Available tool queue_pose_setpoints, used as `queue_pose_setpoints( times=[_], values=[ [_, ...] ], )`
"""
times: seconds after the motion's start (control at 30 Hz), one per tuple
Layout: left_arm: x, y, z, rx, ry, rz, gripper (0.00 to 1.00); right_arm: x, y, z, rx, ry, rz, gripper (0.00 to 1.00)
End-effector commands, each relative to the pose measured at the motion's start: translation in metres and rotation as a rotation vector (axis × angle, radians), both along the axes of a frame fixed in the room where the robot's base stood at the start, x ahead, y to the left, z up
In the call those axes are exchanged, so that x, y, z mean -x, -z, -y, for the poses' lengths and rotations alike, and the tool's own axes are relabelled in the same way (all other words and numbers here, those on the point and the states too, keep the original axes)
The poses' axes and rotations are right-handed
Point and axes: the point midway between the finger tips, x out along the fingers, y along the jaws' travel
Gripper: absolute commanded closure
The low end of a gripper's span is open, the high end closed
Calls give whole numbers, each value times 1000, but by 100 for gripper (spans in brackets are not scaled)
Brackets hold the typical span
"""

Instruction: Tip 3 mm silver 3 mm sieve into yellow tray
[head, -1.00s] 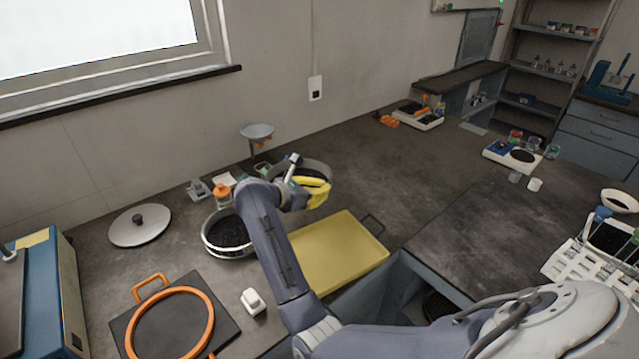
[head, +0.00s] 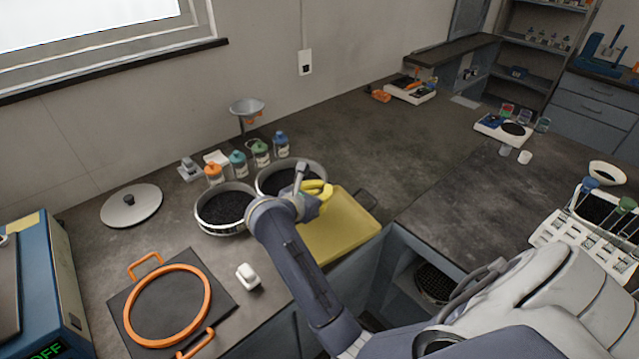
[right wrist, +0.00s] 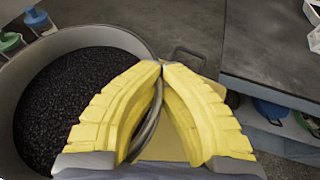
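A round silver sieve (head: 263,193) filled with dark granules is at the left edge of the yellow tray (head: 362,215). It appears level. My right gripper (head: 322,190) has yellow fingers at the sieve's right side. In the right wrist view the fingertips (right wrist: 163,64) come together at the rim of the sieve (right wrist: 70,35), with its wall between them. Whether the sieve touches the bench is hard to tell. A second silver pan (head: 224,228) with dark granules stands just left of it. No size marking is readable. The tray's visible floor looks bare. My left gripper is out of view.
Several small bottles (head: 238,165) stand behind the sieves, with a funnel on a stand (head: 247,108). A lid (head: 131,206), an orange ring on a black plate (head: 168,305) and a white block (head: 248,277) lie to the left and front.

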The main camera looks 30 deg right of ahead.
Motion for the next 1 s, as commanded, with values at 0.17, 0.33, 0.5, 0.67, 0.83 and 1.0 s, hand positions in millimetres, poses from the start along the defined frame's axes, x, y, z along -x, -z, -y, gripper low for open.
queue_pose_setpoints(
  times=[0.17, 0.33, 0.5, 0.67, 0.83, 1.0],
  values=[
    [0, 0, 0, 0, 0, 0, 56, 6, 11, -1, -30, -21, 51, 100],
    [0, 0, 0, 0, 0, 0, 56, 5, 25, -2, -87, -21, 140, 100],
    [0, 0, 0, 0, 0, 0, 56, 4, 39, -2, -142, -21, 228, 100],
    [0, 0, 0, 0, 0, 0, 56, 3, 46, -3, -212, -21, 337, 100],
    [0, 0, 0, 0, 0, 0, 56, 2, 49, -4, -289, -21, 457, 100],
    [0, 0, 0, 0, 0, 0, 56, 1, 50, -4, -316, -19, 499, 100]
  ],
)
